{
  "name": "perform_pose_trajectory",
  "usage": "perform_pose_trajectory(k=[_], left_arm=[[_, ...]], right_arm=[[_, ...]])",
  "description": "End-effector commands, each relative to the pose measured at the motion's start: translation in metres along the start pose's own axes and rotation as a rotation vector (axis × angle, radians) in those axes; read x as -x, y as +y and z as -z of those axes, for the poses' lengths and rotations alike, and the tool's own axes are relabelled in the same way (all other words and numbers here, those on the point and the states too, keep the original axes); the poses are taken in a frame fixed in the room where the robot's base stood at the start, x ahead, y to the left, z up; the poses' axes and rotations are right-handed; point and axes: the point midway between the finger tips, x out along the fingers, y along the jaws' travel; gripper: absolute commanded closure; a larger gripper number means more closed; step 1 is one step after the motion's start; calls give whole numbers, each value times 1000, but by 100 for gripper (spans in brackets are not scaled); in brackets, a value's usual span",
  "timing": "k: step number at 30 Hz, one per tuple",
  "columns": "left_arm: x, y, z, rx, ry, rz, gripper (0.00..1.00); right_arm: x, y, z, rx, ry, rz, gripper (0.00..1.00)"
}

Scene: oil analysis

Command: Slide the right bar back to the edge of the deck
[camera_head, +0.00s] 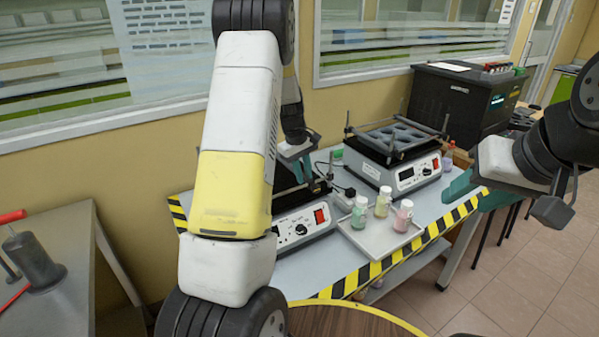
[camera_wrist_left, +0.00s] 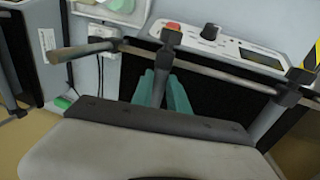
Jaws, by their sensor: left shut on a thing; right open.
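Two shakers stand on the bench. The left shaker (camera_head: 303,226) has its black deck mostly hidden behind my left arm in the head view. My left gripper (camera_head: 304,168) is over this deck. In the left wrist view its teal fingers (camera_wrist_left: 163,97) are shut on a dark bar (camera_wrist_left: 157,76) of the deck frame, one finger on each side. A long cross rod (camera_wrist_left: 225,74) with clamp knobs runs past it. Which bar this is by name I cannot tell for sure. My right gripper (camera_head: 476,196) is open and empty at the right, apart from the bench.
The right shaker (camera_head: 405,172) carries a raised frame with rods. A tray (camera_head: 372,240) with several capped bottles (camera_head: 382,203) lies in front of it. A black machine (camera_head: 462,100) stands at the back right. Striped tape (camera_head: 400,256) marks the bench edge.

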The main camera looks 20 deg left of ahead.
Motion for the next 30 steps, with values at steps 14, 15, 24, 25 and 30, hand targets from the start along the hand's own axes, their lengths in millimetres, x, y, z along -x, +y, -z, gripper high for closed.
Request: perform_pose_trajectory(k=[14, 15, 24, 25, 30], left_arm=[[-6, 35, 0, 1, 3, -2, 100], [-6, 35, 0, 1, 3, -2, 100], [-6, 34, 0, 1, 2, -1, 59], [-6, 34, 0, 1, 2, -1, 59], [-3, 35, 0, 0, 2, -1, 59]], right_arm=[[0, 0, 0, 0, 0, 0, 53], [0, 0, 0, 0, 0, 0, 53], [0, 0, 0, 0, 0, 0, 53], [0, 0, 0, 0, 0, 0, 53], [0, 0, 0, 0, 0, 0, 53]])
